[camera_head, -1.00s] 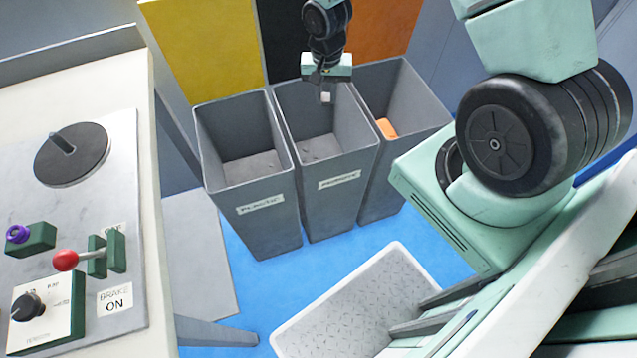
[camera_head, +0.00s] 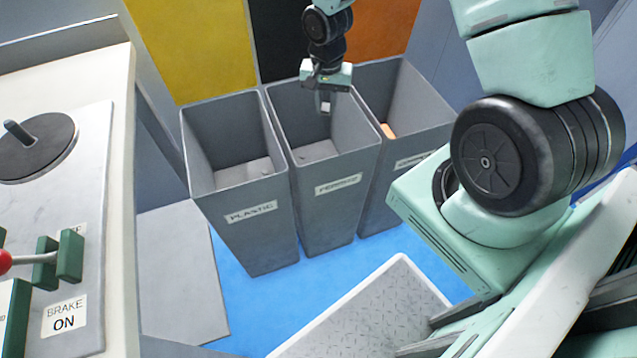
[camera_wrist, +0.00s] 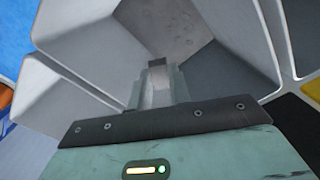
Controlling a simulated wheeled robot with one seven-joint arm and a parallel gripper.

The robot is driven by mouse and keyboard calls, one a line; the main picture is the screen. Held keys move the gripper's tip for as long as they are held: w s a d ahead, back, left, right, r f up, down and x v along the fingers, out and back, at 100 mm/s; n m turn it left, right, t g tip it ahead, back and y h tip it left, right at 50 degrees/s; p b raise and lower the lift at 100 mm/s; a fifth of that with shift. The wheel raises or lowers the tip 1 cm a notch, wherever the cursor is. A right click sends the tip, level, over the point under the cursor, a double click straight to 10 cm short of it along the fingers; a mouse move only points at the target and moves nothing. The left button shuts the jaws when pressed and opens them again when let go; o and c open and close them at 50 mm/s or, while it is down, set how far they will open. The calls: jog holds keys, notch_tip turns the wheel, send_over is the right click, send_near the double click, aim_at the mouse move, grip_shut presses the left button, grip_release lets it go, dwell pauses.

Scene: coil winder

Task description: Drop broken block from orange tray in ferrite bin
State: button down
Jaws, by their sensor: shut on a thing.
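My gripper (camera_head: 325,97) is above the mouth of the middle bin, pointing down, shut on a small grey block (camera_head: 325,108). In the wrist view the block (camera_wrist: 157,64) shows as a dark grey piece between the fingertips of my gripper (camera_wrist: 160,80). The ferrite bin (camera_head: 338,215) is the middle of three grey bins; its label is blurred but reads like FERRITE. Its floor shows in the wrist view (camera_wrist: 178,28), below the block. I cannot make out the break on the block. The orange tray is not clearly in view.
The plastic bin (camera_head: 245,228) stands left of the ferrite bin, and a third bin (camera_head: 415,110) with an orange piece (camera_head: 388,131) inside stands right. A machine panel (camera_head: 60,220) with a brake lever is at the left. Blue floor (camera_head: 250,310) shows in front.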

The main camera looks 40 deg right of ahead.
jog(key=c, duration=1.2)
grip_release()
notch_tip(320, 180, up, 17)
jog(key=p, duration=0.3)
jog(key=shift+r, duration=0.2)
